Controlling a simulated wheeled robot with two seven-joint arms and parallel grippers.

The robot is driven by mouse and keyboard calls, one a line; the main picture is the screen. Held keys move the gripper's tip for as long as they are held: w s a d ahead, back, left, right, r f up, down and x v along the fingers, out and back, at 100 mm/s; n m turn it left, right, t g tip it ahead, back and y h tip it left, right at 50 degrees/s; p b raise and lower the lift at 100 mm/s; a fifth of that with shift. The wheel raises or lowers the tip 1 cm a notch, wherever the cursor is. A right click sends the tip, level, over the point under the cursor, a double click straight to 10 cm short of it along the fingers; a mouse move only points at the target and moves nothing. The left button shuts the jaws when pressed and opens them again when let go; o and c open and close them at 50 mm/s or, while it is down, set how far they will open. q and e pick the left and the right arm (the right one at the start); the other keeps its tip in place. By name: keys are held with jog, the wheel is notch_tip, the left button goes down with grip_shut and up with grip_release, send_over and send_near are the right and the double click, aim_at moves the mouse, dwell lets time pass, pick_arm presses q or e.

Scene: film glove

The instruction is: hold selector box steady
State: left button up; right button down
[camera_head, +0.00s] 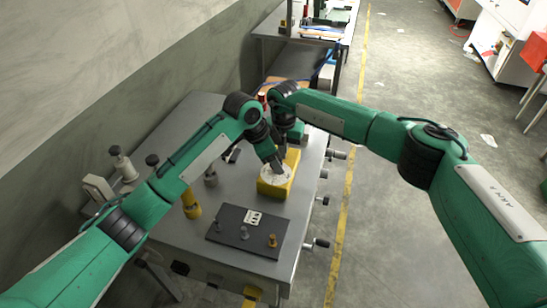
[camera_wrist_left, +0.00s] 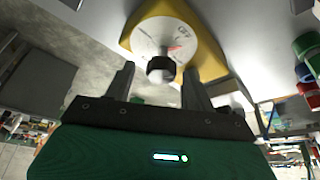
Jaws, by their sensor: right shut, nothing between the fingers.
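The selector box (camera_head: 272,190) is yellow with a round white dial face and stands on the grey bench. In the left wrist view, the yellow box (camera_wrist_left: 208,58) shows its dial markings and a black knob (camera_wrist_left: 160,69). My left gripper (camera_head: 277,168) points down at the dial from above. In the left wrist view, the left gripper's fingers (camera_wrist_left: 158,78) are open, one on each side of the knob, with gaps between. My right gripper (camera_head: 284,146) is close beside the left one, over the back of the box; it is shut and empty, its fingertips partly hidden.
A dark plate (camera_head: 232,240) with small pegs lies in front of the box. A yellow cylinder (camera_head: 191,206) and grey fittings stand to the left. Clamp handles stick out from the bench's right edge. Another bench (camera_head: 270,30) stands behind.

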pick_arm(q)
jog(key=c, duration=0.9)
pick_arm(e)
jog(key=shift+s+d+f, duration=0.1)
jog(key=shift+f, duration=0.3)
pick_arm(q)
jog(key=shift+s+d, duration=0.1)
jog(key=shift+s+d+n+t+y, duration=0.1)
jog(key=shift+n+t+y, duration=0.3)
jog(key=shift+n, duration=1)
jog(key=shift+s+d+n+t+y, duration=0.1)
jog(key=shift+n+t+y, duration=0.3)
jog(key=shift+n, duration=1)
jog(key=o, duration=0.9)
jog(key=shift+a, duration=0.1)
jog(key=shift+o, duration=0.2)
